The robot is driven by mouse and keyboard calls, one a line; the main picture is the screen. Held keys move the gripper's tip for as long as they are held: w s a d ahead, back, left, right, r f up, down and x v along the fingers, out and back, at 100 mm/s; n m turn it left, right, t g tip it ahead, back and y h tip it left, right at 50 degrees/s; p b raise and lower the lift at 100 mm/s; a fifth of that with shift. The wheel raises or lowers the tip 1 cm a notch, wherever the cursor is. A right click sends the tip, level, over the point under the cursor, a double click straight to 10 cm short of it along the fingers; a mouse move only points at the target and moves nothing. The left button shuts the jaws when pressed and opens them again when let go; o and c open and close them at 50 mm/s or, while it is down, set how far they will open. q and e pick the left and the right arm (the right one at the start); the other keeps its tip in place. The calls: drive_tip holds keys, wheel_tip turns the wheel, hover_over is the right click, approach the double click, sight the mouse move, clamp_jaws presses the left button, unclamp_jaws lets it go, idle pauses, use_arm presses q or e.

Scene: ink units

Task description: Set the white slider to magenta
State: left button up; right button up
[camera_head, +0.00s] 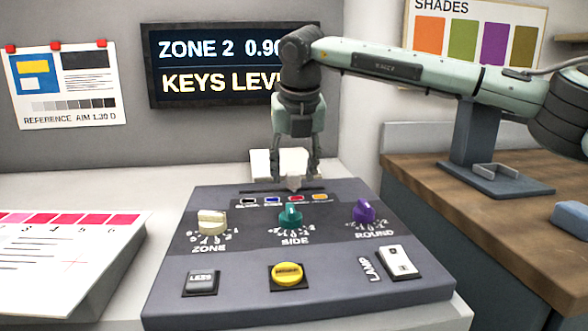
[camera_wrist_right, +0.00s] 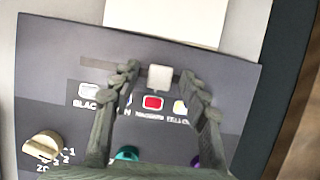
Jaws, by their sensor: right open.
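The white slider (camera_head: 293,183) stands on the slot at the back of the dark control panel (camera_head: 225,297). In the right wrist view the slider (camera_wrist_right: 160,77) appears behind the red magenta swatch (camera_wrist_right: 153,102), roughly in line with it. In the head view the red swatch (camera_head: 296,198) is just in front of the slider. My right gripper (camera_head: 295,177) points down over the slot. Its open fingers (camera_wrist_right: 159,76) are on either side of the slider, with visible gaps in the right wrist view. My left gripper is not in view.
The panel also carries a cream knob (camera_head: 212,222), a teal knob (camera_head: 290,214), a purple knob (camera_head: 364,211), a grey key (camera_head: 202,281), a yellow button (camera_head: 287,274) and a white lamp switch (camera_head: 398,262). A display (camera_head: 200,65) hangs behind. A colour sheet (camera_head: 60,265) lies left.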

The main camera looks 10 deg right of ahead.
drive_tip(key=v, duration=1.2)
drive_tip(key=shift+s, duration=0.1)
